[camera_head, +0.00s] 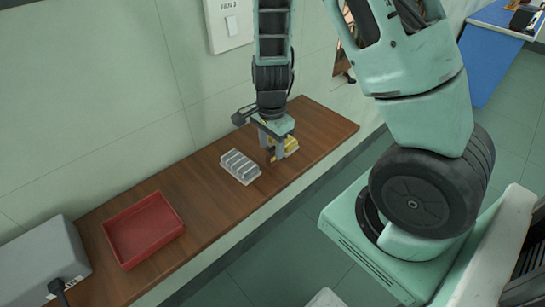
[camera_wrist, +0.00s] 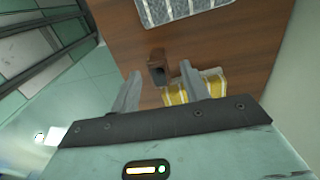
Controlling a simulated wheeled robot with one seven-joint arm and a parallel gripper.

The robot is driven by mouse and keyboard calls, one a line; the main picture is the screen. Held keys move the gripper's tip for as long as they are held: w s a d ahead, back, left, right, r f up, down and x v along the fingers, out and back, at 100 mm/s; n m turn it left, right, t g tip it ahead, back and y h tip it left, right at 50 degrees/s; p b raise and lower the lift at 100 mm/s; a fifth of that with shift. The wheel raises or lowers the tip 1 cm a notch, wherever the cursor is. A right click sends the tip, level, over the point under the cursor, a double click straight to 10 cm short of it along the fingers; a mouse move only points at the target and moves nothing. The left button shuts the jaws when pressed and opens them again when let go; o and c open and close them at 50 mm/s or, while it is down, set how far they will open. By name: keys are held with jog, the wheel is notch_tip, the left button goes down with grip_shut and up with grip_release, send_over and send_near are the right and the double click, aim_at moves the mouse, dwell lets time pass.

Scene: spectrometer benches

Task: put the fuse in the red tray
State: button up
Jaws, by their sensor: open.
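My gripper (camera_head: 272,152) is open, pointing down low over the wooden bench. In the wrist view my gripper (camera_wrist: 160,72) has a small brown block (camera_wrist: 157,68) between the lines of its two fingers, near the tips; the fingers are not shut on it. This block may be the fuse; I cannot tell for sure. A yellow-and-white striped item (camera_wrist: 207,85) lies beside the right finger and is partly hidden by it; it also shows yellow in the head view (camera_head: 290,144). The red tray (camera_head: 145,230) sits empty on the bench at the left.
A grey slotted rack (camera_head: 240,166) stands on the wooden bench (camera_head: 205,210) between gripper and tray; it also shows in the wrist view (camera_wrist: 180,8). A grey box (camera_head: 40,262) stands left of the tray. The wall with a switch panel (camera_head: 230,25) runs behind the bench.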

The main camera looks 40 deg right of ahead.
aim_at(272, 149)
notch_tip(272, 149, down, 4)
jog(key=shift+d+f, duration=0.15)
jog(key=shift+f, duration=0.05)
grip_shut()
